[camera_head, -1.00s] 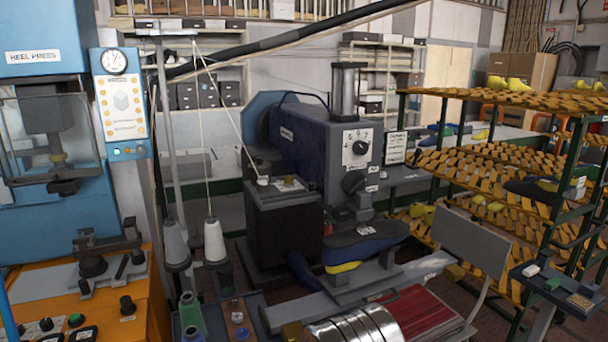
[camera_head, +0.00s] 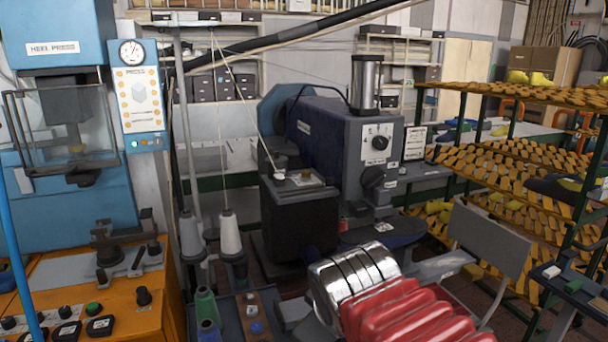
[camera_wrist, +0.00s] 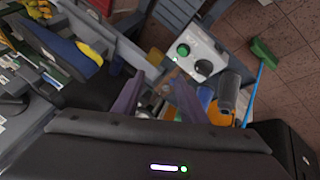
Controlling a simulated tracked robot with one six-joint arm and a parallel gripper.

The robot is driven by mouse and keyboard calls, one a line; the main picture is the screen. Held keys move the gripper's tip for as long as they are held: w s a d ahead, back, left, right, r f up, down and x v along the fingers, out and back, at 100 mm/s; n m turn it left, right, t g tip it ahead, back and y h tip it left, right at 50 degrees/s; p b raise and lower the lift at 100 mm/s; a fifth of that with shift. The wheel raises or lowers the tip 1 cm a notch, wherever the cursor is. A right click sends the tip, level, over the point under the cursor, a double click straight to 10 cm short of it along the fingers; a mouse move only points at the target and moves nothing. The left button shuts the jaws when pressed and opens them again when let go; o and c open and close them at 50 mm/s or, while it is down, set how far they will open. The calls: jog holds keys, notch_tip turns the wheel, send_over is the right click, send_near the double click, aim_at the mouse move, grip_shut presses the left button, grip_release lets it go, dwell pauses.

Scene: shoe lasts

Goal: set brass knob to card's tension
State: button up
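A small brass-coloured piece that looks like the brass knob (camera_head: 305,175) sits on top of the dark block at the front of the blue-grey machine; its setting is too small to read. A white printed card (camera_head: 415,143) stands to the right of the machine; I cannot read it or tell whether it is the tension card. My gripper (camera_wrist: 158,80) shows in the wrist view with its two fingers spread apart and nothing between them. It is not visible in the head view, where only my arm shows at the bottom. I cannot pick out the brass knob in the wrist view.
The machine (camera_head: 330,150) carries a dial and a black knob on its front. Thread cones (camera_head: 230,232) stand to its left, near the orange bench (camera_head: 110,310). Shelves with slatted tops (camera_head: 500,150) fill the right. The wrist view shows a white control box (camera_wrist: 196,58).

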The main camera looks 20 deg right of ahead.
jog(key=w+d+r+n+t+h, duration=0.1)
jog(key=w+d+r+n+h, duration=0.15)
jog(key=w+r+n, duration=0.45)
jog(key=w+d+r+n+t+h, duration=0.1)
jog(key=w+d+r+n+t, duration=0.15)
jog(key=w+n, duration=0.4)
jog(key=n+t, duration=0.2)
jog(key=n, duration=1)
send_near(305, 173)
jog(key=a+v, duration=0.1)
jog(key=v, duration=0.3)
jog(key=shift+d+f+h, duration=0.15)
jog(key=shift+d+h, duration=0.1)
jog(key=shift+h, duration=0.1)
jog(key=shift+w, duration=0.15)
jog(key=x, duration=1.3)
jog(key=shift+w+d+f, duration=0.15)
jog(key=shift+w+d, duration=0.05)
jog(key=shift+w, duration=0.1)
jog(key=shift+c, duration=0.6)
grip_shut()
jog(key=shift+a, duration=0.25)
jog(key=shift+d, duration=0.1)
